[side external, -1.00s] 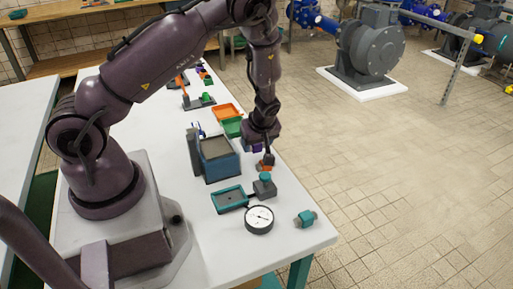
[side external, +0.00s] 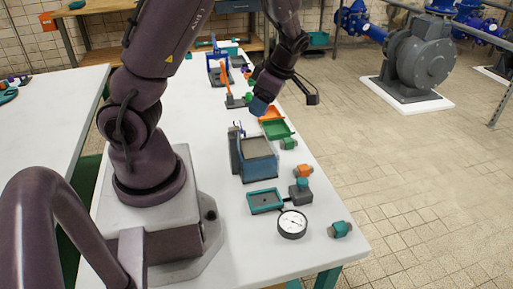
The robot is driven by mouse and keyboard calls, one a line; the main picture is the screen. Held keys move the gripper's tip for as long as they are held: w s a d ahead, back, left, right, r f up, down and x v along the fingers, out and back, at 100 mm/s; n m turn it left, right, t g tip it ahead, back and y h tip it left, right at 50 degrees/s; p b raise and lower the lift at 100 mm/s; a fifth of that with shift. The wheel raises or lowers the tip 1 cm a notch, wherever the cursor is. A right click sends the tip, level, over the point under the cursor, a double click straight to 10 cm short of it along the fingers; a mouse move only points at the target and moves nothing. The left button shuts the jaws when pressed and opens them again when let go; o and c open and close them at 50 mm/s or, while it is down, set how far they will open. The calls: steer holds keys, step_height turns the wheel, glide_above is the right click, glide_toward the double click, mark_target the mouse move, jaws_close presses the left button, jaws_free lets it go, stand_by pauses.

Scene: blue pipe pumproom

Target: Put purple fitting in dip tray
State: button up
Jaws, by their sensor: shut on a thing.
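My gripper (side external: 262,98) is over the far part of the white bench, with its jaws shut on a small blue-violet piece (side external: 258,107), which looks like the purple fitting. Its fingertips are too small and dark to make out. The piece is just behind the orange tray (side external: 270,114) in the picture, and its height above the bench is hard to judge. A blue-walled tray (side external: 261,174) with a grey inside stands nearer the camera. No label shows which tray is the dip tray; a shallow teal tray (side external: 251,208) and a green tray (side external: 278,136) are also there.
A green fitting (side external: 289,143), an orange fitting (side external: 304,171) and a teal fitting (side external: 340,229) lie along the right edge. A round gauge (side external: 292,224) and a grey block (side external: 300,194) stand by the teal tray. Upright stands (side external: 216,73) are farther back.

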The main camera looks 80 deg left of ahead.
steer(key=shift+s+d+n+h, duration=0.25)
steer(key=shift+s+n, duration=0.15)
steer(key=shift+n, duration=0.2)
steer(key=shift+s+d+n+h, duration=0.1)
steer(key=shift+s+n+h, duration=0.15)
steer(key=shift+s+n, duration=0.25)
glide_above(251, 148)
steer(key=w, duration=0.1)
steer(key=shift+n, duration=0.4)
steer(key=f, duration=0.5)
steer(key=shift+w+d+f, duration=0.1)
steer(key=shift+w+d, duration=0.05)
steer(key=shift+d, duration=0.05)
steer(key=shift+f, duration=2.3)
steer(key=shift+f, duration=0.1)
steer(key=o, duration=0.7)
